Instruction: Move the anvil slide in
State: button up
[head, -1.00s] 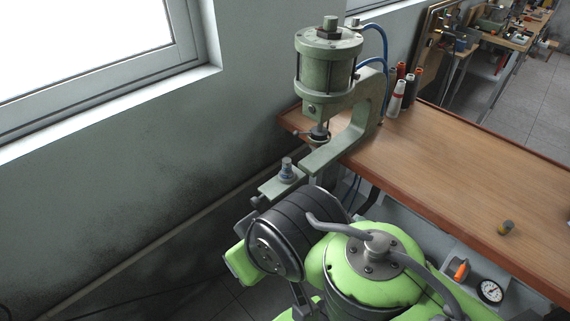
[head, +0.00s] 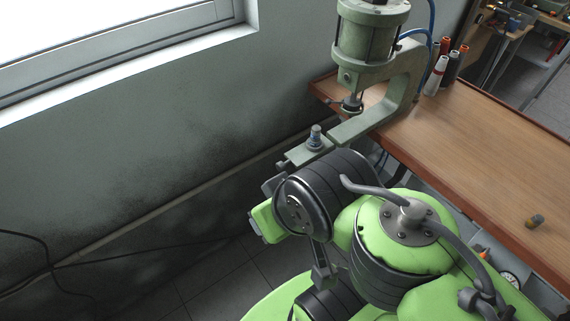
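The green pneumatic press (head: 369,38) stands at the left end of the wooden bench, its round cylinder over a C-shaped frame. The anvil slide (head: 305,153) is a flat green bar sticking out from the base of the press toward me, past the bench edge. A small metal anvil post (head: 315,138) stands upright on the slide, in front of and clear of the ram (head: 352,103). My green and black arm fills the lower middle, just in front of the slide. My gripper's fingers are not visible; the arm hides that area, so I cannot tell whether it touches the slide.
The wooden bench (head: 470,140) reaches to the right and is mostly clear. Spools of thread (head: 441,72) stand behind the press. A bare wall is at left, and blue hoses (head: 432,20) rise behind the press.

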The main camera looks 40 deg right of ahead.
aim_at(301, 155)
jog(key=j+u, duration=0.15)
jog(key=u, duration=0.35)
jog(key=i+j+u, duration=0.1)
jog(key=u, duration=0.35)
jog(key=i+j+u, duration=0.1)
jog(key=u, duration=0.4)
